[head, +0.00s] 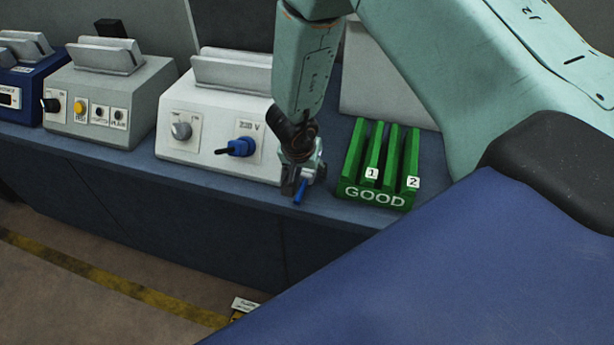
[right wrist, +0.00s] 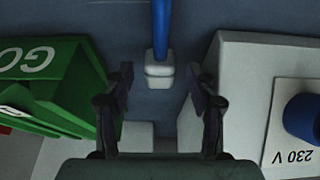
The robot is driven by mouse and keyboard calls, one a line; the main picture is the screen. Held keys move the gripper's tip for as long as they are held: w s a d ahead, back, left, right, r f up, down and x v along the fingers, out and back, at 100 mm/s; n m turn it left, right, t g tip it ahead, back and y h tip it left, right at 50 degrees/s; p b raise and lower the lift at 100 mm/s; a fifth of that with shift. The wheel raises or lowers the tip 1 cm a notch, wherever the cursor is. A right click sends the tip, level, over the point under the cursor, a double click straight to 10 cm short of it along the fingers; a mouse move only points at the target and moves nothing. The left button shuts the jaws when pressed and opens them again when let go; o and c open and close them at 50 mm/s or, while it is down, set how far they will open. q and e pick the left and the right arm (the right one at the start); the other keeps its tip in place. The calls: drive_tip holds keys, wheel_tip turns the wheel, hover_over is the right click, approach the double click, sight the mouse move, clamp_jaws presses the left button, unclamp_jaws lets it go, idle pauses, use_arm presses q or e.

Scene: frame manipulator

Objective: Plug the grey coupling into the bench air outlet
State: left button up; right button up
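The grey coupling (right wrist: 158,76) with its blue hose (right wrist: 160,28) shows in the right wrist view, on the bench top between the green rack and the white box. My right gripper (right wrist: 165,82) is open, with one finger on each side of the coupling and visible gaps. In the head view my right gripper (head: 299,180) points down at the bench, the blue hose (head: 300,192) shows at its tip, and it hides the coupling. My left gripper is out of view.
A white box (head: 190,135) with a knob and a blue 230 V plug (head: 240,147) stands left of my right gripper. A green rack marked GOOD (head: 375,198) stands right of it. A dark blue box (head: 30,95) is at far left. The bench's front strip is clear.

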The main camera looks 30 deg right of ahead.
drive_tip(key=shift+d, duration=0.1)
drive_tip(key=c, duration=0.9)
drive_tip(key=shift+c, duration=0.7)
wheel_tip(320, 180, up, 28)
drive_tip(key=p, duration=1.3)
drive_tip(key=shift+f, duration=0.1)
